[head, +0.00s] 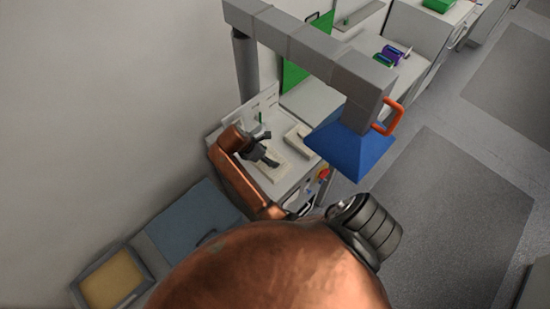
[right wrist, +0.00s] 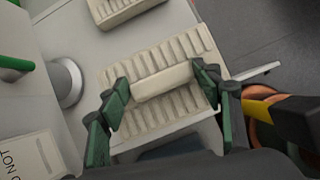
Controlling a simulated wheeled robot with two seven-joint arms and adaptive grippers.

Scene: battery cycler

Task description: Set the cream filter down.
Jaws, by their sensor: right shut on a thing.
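My left gripper is not in view.
A second cream tray (right wrist: 125,8) lies farther back. A silver round post (right wrist: 67,84) and a green cylinder (right wrist: 14,62) stand left. A lettered plate (right wrist: 32,160) is at lower left. A blue hood (head: 350,145) on a grey overhead arm hangs right of the worktop.

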